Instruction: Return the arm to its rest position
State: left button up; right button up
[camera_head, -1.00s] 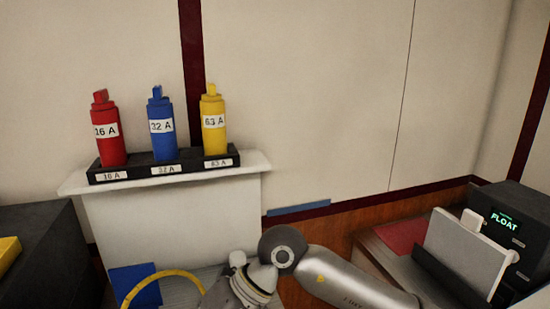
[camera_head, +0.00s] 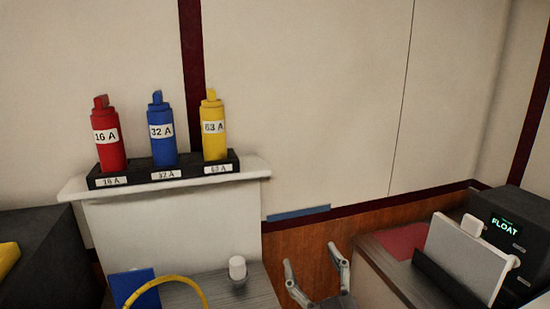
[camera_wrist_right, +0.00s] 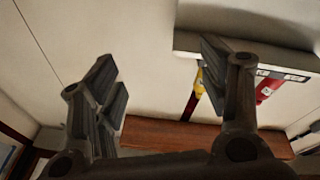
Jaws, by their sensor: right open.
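My right gripper (camera_head: 315,272) is at the bottom of the head view, right of the grey surface, with its two fingers apart and nothing between them. In the right wrist view its open fingers (camera_wrist_right: 170,95) face the wall. A red 16 A breaker (camera_head: 108,137), a blue 32 A breaker (camera_head: 162,140) and a yellow 63 A breaker (camera_head: 214,140) stand upright in a black labelled rack (camera_head: 130,178). The gripper is below and to the right of the rack, clear of it. My left gripper is not in view.
The rack stands on a white ledge (camera_head: 255,168). Below are a small white cylinder (camera_head: 237,267), a yellow ring (camera_head: 185,284) and a blue panel (camera_head: 135,285). At right, a black FLOAT unit (camera_head: 510,225) and a tilted white panel (camera_head: 462,255) stand on a counter.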

jog(key=s+d+f+m+g+h, duration=0.25)
jog(key=s+d+f+g, duration=0.25)
jog(key=f, duration=0.5)
jog(key=s+d+f+m+g+h, duration=0.25)
jog(key=s+d+f+g, duration=0.2)
jog(key=f, duration=0.65)
jog(key=s+d+f+g, duration=0.2)
jog(key=s+f+g, duration=0.25)
jog(key=s, duration=0.45)
jog(key=s+d+f+g, duration=0.25)
jog(key=s+f, duration=0.25)
jog(key=s, duration=0.4)
notch_tip(320, 180, down, 26)
jog(key=s+g, duration=0.1)
jog(key=g, duration=0.1)
jog(key=s+d+f+n, duration=0.1)
jog(key=s+d+f, duration=0.1)
jog(key=s+f, duration=1.4)
jog(key=shift+s+d+g, duration=0.15)
jog(key=shift+s+g, duration=0.15)
jog(key=shift+g, duration=0.05)
